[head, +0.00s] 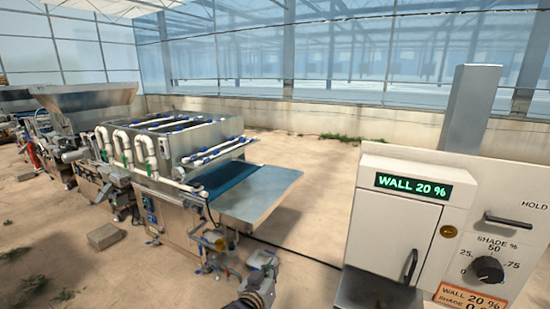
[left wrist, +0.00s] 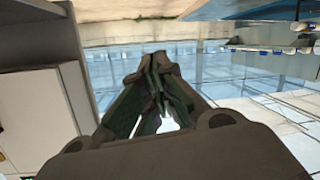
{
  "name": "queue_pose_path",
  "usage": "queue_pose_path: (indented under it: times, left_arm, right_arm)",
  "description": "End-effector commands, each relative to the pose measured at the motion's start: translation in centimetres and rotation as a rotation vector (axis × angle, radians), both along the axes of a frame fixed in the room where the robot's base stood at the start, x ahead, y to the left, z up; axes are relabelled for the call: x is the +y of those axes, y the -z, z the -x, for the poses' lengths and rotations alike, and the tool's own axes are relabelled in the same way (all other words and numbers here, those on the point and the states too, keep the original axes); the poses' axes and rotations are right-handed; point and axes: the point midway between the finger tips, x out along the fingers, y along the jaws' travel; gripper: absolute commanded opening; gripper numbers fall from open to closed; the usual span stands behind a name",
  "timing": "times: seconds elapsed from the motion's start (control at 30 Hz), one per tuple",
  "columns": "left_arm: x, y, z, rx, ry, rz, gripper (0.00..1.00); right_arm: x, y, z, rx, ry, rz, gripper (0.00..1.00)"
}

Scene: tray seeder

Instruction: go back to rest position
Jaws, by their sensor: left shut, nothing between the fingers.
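My right gripper is not in view.
A white control cabinet (head: 400,222) with a green "WALL 20 %" display, a door handle and a black shade knob (head: 488,269) stands at right. The tray seeder's metal outfeed plate (head: 250,195) is at centre. Bare floor (head: 320,170) lies between them. A block (head: 106,236) sits at left.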

Motion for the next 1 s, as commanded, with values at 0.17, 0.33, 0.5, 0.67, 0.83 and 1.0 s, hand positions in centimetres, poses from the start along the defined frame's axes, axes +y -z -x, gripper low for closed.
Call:
queue_pose_path:
  times: [0.17, 0.33, 0.5, 0.67, 0.83, 1.0]
  left_arm:
    - [4.2, 3.4, 2.7, 0.146, -0.062, -0.075, 0.0]
    - [8.0, 6.4, 5.9, 0.289, -0.1, -0.15, 0.0]
    - [11.5, 8.9, 9.9, 0.435, -0.116, -0.226, 0.0]
    - [14.6, 10.9, 14.2, 0.575, -0.113, -0.296, 0.0]
    - [17.4, 12.3, 18.8, 0.71, -0.094, -0.361, 0.0]
    - [18.9, 12.8, 21.8, 0.796, -0.073, -0.401, 0.0]
  right_arm:
    - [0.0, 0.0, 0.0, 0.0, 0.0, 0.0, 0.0]
    - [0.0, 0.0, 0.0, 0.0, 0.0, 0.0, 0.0]
    - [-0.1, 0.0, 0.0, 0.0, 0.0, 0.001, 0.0]
    - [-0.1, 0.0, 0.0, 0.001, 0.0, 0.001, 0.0]
    - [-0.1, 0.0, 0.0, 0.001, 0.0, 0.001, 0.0]
    - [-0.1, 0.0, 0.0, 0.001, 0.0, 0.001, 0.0]
